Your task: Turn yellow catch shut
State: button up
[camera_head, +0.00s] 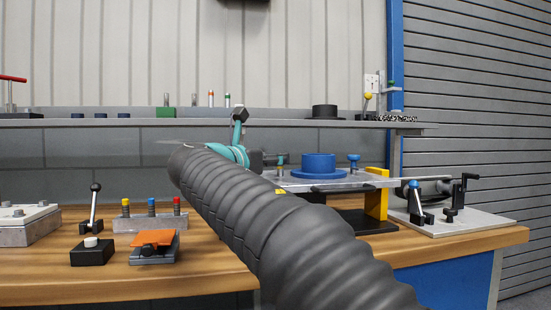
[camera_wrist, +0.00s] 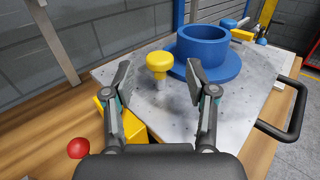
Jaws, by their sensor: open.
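In the head view my gripper (camera_head: 268,160) is at the left end of the plate (camera_head: 345,181), partly hidden by my arm. A blue flanged ring (camera_wrist: 203,48) sits on the plate behind the knob; it also shows in the head view (camera_head: 318,164).
A blue knob (camera_head: 353,159) stands right of the ring. A yellow block (camera_head: 377,195) supports the plate. A red ball (camera_wrist: 78,148) lies low left in the wrist view. A black handle (camera_wrist: 292,120) juts from the plate's right side. A shelf (camera_head: 75,123) runs behind.

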jog(key=shift+x, duration=1.35)
grip_shut()
jog(key=shift+a+p, duration=0.1)
jog(key=shift+p, duration=0.3)
jog(key=h+p, duration=0.1)
jog(key=m+g+p, duration=0.1)
jog(key=shift+w+a+r+h+p, duration=0.1)
jog(key=shift+r+h+p, duration=0.1)
jog(key=shift+h+p, duration=0.15)
jog(key=shift+w+a+f+m+g+h, duration=0.1)
jog(key=shift+f+m+g+h, duration=0.05)
jog(key=shift+m+g+h, duration=0.6)
jog(key=shift+w+a+f+m+g+h, duration=0.1)
jog(key=shift+m+g+h, duration=0.55)
jog(key=shift+h, duration=0.05)
jog(key=shift+m+g+h, duration=0.6)
jog(key=shift+g, duration=0.1)
jog(key=shift+m+g+h, duration=0.4)
jog(key=shift+m+g, duration=0.1)
jog(key=shift+g, duration=0.2)
